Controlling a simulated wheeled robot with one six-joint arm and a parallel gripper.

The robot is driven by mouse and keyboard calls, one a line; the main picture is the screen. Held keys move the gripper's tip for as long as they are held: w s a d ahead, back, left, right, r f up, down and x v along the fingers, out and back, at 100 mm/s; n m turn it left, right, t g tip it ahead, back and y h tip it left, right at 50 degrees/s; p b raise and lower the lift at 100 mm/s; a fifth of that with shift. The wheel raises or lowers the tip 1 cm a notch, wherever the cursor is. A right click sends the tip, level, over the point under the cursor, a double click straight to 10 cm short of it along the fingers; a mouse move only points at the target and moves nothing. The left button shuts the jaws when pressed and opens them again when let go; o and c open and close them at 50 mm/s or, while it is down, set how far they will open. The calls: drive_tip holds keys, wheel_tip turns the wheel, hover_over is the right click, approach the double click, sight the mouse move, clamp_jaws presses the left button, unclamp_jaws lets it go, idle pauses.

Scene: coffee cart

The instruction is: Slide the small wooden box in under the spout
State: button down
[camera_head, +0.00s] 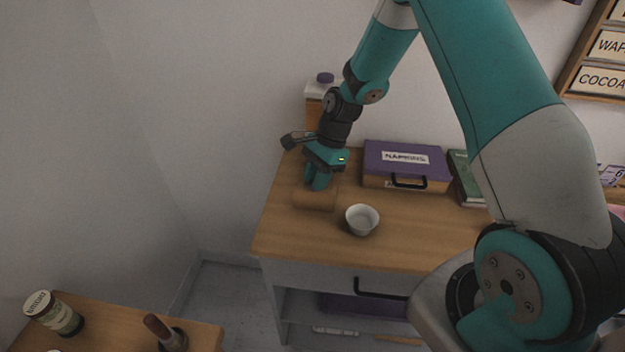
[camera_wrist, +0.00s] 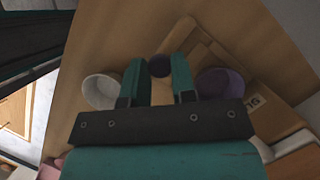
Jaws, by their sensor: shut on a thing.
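The small wooden box (camera_head: 314,199) is on the wooden counter near its left end, in the head view. My gripper (camera_head: 318,184) points down at it from behind, and its fingers are shut on it. In the wrist view my two teal fingers (camera_wrist: 158,82) stand apart, with a dark round thing (camera_wrist: 159,66) between them. A dispenser with a white top and purple cap (camera_head: 325,78) stands behind my gripper, against the wall. Its spout is hidden behind my arm, so I cannot tell how the box lies to it.
A white bowl (camera_head: 362,219) stands close to the right of the box; it also shows in the wrist view (camera_wrist: 102,91). A purple napkins box (camera_head: 405,160) is at the back right. The counter's front right is clear.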

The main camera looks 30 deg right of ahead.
drive_tip(key=shift+w+d+r, duration=0.1)
drive_tip(key=shift+w, duration=0.15)
drive_tip(key=c, duration=0.9)
unclamp_jaws()
drive_tip(key=shift+d, duration=0.1)
drive_tip(key=shift+c, duration=0.2)
drive_tip(key=s+b+v, duration=0.1)
drive_tip(key=v, duration=1.6)
drive_tip(key=shift+w+r+b, duration=0.2)
drive_tip(key=shift+w+b, duration=0.15)
